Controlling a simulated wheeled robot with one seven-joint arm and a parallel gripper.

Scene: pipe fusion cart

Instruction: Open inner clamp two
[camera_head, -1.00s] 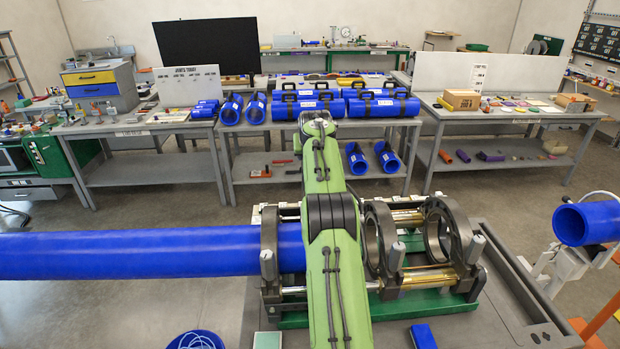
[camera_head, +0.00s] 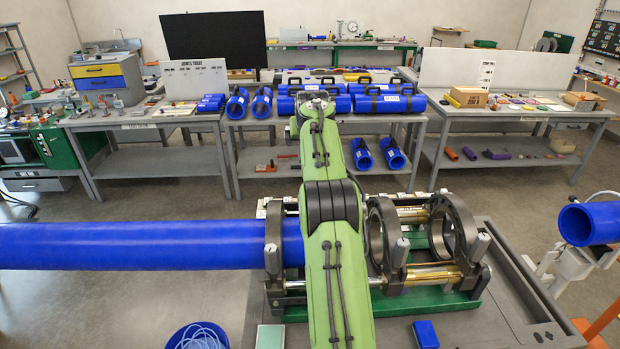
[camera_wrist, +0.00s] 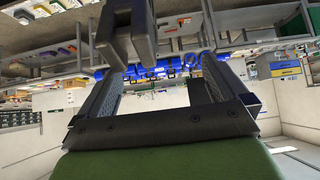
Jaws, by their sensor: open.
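The fusion cart's clamp frame carries several dark ring clamps. The outer left clamp (camera_head: 273,250) is around the long blue pipe (camera_head: 130,245). Right of my arm stand an empty inner ring clamp (camera_head: 376,240) and an empty outer right ring clamp (camera_head: 452,235). My green arm hides the middle of the frame, including the pipe's end, so I cannot tell how the clamp behind it stands. My gripper is hidden in the head view. In the wrist view my gripper (camera_wrist: 160,78) is open, with nothing between its fingers. A dark angular part (camera_wrist: 126,38) shows near it.
A short blue pipe (camera_head: 592,222) rests on a stand at the right. A blue block (camera_head: 425,333) lies on the cart top (camera_head: 505,315). Benches with blue pipe pieces (camera_head: 388,103) stand behind, across open floor.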

